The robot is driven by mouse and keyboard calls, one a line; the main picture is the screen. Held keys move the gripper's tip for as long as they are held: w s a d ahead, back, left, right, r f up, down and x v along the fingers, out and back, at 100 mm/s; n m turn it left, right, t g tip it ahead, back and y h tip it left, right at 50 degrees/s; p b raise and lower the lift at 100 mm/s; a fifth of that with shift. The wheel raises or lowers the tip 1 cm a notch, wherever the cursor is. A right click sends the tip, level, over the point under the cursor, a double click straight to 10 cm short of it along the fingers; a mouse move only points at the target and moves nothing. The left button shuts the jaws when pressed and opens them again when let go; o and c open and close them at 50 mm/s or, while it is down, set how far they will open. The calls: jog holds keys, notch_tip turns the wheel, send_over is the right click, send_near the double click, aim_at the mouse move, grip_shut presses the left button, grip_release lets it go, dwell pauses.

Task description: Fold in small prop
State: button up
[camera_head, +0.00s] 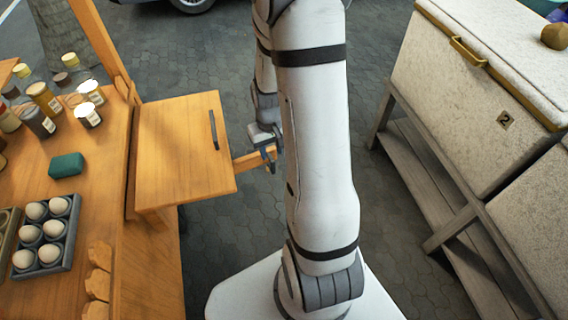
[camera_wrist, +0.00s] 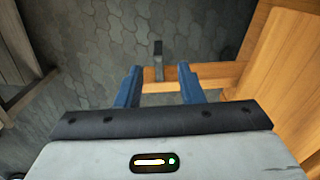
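The small prop (camera_head: 244,162) is a short wooden bar that sticks out to the right from beneath the cart's wooden side leaf (camera_head: 180,150). The prop also shows in the wrist view (camera_wrist: 222,74), with a dark upright piece (camera_wrist: 158,58) near its free end. My gripper (camera_head: 268,146) is at the prop's outer end. In the wrist view its two blue fingers (camera_wrist: 160,88) are apart, with the prop's end showing between them. The right finger overlaps the bar in view. Whether either finger touches the prop cannot be told.
The wooden cart counter (camera_head: 100,180) at left carries bottles and jars (camera_head: 45,98), a green block (camera_head: 66,165) and an egg tray (camera_head: 72,240). The leaf has a dark handle (camera_head: 213,130). A white chest (camera_head: 470,70) stands at right. Paved floor lies between.

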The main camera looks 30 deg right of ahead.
aim_at(273, 161)
notch_tip(273, 161, down, 8)
jog(key=shift+d+f, duration=0.1)
jog(key=shift+d, duration=0.05)
dwell(0.4)
jog(key=shift+c, duration=0.5)
grip_shut()
